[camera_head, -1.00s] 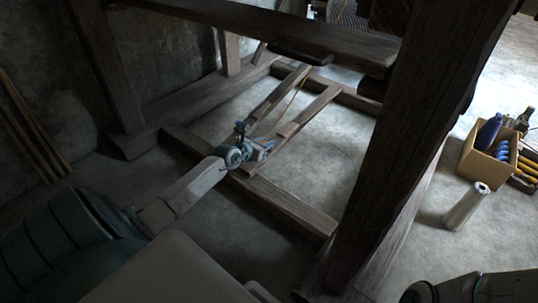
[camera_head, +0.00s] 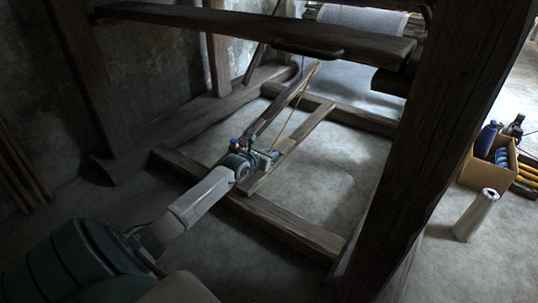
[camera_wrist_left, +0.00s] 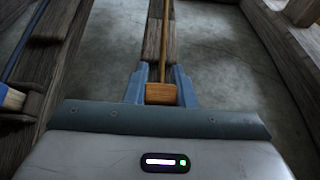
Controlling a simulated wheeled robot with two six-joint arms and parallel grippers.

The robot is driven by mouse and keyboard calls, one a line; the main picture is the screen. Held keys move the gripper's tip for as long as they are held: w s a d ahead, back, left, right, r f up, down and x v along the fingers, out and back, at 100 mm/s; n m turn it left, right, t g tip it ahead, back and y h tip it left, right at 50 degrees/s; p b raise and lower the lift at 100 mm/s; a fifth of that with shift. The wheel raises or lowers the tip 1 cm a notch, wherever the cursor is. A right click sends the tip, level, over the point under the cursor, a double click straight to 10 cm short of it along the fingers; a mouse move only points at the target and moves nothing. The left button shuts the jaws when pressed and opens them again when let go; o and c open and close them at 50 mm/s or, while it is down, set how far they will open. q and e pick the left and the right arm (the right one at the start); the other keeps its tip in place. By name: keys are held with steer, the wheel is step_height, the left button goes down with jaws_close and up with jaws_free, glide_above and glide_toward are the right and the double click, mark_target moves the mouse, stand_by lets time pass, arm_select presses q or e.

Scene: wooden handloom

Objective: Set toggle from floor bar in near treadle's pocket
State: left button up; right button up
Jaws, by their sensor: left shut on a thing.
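My left gripper (camera_head: 266,157) is low over the lower part of the right-hand treadle (camera_head: 303,128) in the head view. In the left wrist view my left gripper (camera_wrist_left: 160,92) is shut on a small wooden toggle (camera_wrist_left: 161,95), held between its blue fingers. A tan cord (camera_wrist_left: 165,45) runs up from the toggle, in front of the treadle (camera_wrist_left: 152,45). The head view also shows the cord (camera_head: 292,115) slanting up. The other treadle (camera_head: 285,102) lies to the left. The pocket is hidden, so I cannot tell whether the toggle touches it. My right gripper is not in view.
The floor bar (camera_head: 280,222) crosses below the treadles. A thick loom post (camera_head: 440,110) stands at right, and a beam (camera_head: 250,28) spans above. A blue piece (camera_wrist_left: 10,97) with a blue cord is at the wrist view's left. A box (camera_head: 482,172) and pale cylinder (camera_head: 474,214) stand at right.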

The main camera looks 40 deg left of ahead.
arm_select(q)
steer(key=shift+f, duration=0.55)
steer(key=o, duration=1)
